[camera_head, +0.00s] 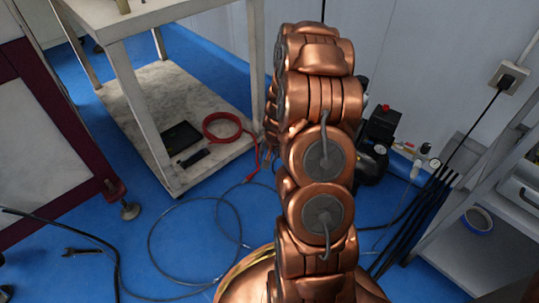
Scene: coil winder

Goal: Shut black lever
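I cannot make out a black lever in the head view. My copper-coloured arm rises through the middle of the picture and hides part of what lies behind it. My gripper is not in view, so its state does not show.
A white table (127,75) with a lower shelf holding a red coiled cable (223,127) stands left of my arm. A maroon-edged cabinet (50,95) is at far left. A black machine with a red button (383,125) stands behind my arm. Cables and a wrench (82,252) lie on the blue floor.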

